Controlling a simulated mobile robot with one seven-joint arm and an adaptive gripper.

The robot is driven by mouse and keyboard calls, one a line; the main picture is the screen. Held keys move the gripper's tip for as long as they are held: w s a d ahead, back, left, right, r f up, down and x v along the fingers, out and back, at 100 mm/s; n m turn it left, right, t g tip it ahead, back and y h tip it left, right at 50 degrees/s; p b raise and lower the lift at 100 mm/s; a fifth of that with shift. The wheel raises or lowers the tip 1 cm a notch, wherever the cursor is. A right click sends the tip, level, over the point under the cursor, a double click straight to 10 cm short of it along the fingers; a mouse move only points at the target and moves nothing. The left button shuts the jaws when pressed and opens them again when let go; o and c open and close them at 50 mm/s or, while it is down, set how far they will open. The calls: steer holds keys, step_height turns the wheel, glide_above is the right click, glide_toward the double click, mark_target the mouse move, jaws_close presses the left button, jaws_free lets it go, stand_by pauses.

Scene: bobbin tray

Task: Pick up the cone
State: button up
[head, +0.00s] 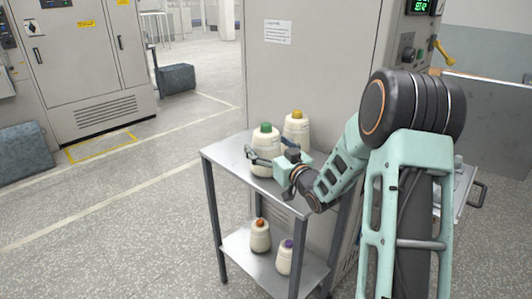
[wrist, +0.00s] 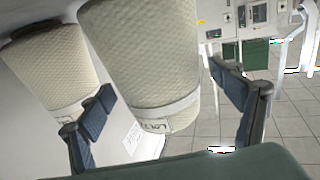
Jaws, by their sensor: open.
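A cream yarn cone with a green top (head: 263,165) stands on the upper shelf of a small grey metal cart. A similar cone with a yellow top (head: 297,130) stands just behind it to the right. My gripper (head: 264,151) is open at the green-topped cone, with a finger on either side of it. In the wrist view a quilted cream cone (wrist: 140,50) with a pale labelled band lies between the open blue-padded fingers of my gripper (wrist: 162,92). A second cone (wrist: 50,70) is further left, partly behind the left finger. I cannot tell whether the fingers touch the cone.
The cart (head: 222,150) has a lower shelf with an orange-topped cone (head: 260,237) and a purple-topped cone (head: 285,259). A tall grey cabinet (head: 310,75) stands right behind the cart. The upper shelf is bare at its left end. Open floor lies to the left.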

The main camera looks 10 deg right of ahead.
steer(key=shift+w+a, duration=0.15)
steer(key=shift+w, duration=0.25)
steer(key=c, duration=1.5)
steer(key=shift+r, duration=0.1)
steer(key=shift+c, duration=0.3)
